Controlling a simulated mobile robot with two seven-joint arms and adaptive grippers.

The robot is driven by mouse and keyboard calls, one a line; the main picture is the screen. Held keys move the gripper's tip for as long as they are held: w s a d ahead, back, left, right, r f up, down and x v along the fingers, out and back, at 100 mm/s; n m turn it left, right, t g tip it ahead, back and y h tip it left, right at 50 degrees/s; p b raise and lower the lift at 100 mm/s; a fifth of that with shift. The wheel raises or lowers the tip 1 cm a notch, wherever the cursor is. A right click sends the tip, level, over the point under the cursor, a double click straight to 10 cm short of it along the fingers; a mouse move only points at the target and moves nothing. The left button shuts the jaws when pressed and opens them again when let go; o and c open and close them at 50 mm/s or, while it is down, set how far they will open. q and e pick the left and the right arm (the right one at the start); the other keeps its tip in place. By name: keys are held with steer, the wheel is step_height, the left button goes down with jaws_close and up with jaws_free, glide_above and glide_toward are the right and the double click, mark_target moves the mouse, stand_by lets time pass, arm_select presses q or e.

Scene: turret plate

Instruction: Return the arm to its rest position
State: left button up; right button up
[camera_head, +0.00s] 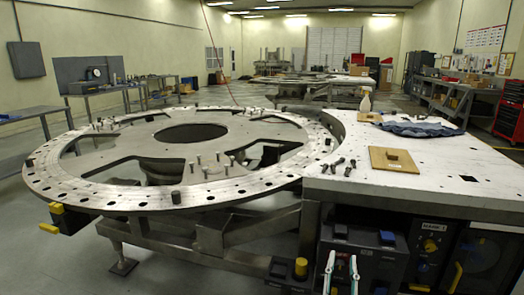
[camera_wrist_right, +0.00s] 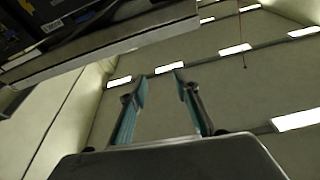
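My right gripper (camera_head: 341,268) shows at the bottom of the head view, in front of the dark control boxes below the table edge. Its two teal-lined fingers point up and stand apart, with nothing between them. In the right wrist view the gripper (camera_wrist_right: 160,88) is also open and empty, with ceiling lights behind it. My left gripper is in neither view. The round turret plate (camera_head: 88,195) lies at the left with several bolts standing on it. The white worktable (camera_head: 440,170) adjoins it at the right.
On the table lie several dark bolts (camera_head: 350,167), a wooden block with a knob (camera_head: 393,160), a blue cloth (camera_head: 417,127) and a pale bottle (camera_head: 366,103). The table edge and control boxes (camera_head: 365,255) are close to my right gripper. Floor is free at the lower left.

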steer(key=s+a+f+n+g+y+b, duration=0.3)
steer(key=s+f+n+g+y+b, duration=0.15)
steer(key=s+f, duration=0.8)
steer(key=s+a+f+n+g+y+b, duration=0.2)
steer(key=s+f+n+g+y+b, duration=0.25)
steer(key=s+f, duration=0.75)
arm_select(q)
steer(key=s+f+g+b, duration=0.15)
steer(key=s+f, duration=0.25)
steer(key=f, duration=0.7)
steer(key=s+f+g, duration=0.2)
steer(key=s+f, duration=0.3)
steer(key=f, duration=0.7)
arm_select(e)
steer(key=s+d+f+g, duration=0.1)
steer(key=s+d+f, duration=0.2)
steer(key=s+f, duration=0.3)
arm_select(q)
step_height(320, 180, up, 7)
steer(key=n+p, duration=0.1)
steer(key=p, duration=1.1)
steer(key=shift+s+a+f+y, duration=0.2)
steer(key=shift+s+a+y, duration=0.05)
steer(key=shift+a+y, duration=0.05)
arm_select(e)
step_height(320, 180, up, 6)
steer(key=shift+s, duration=0.25)
steer(key=shift+d+r, duration=0.1)
steer(key=shift+r, duration=0.05)
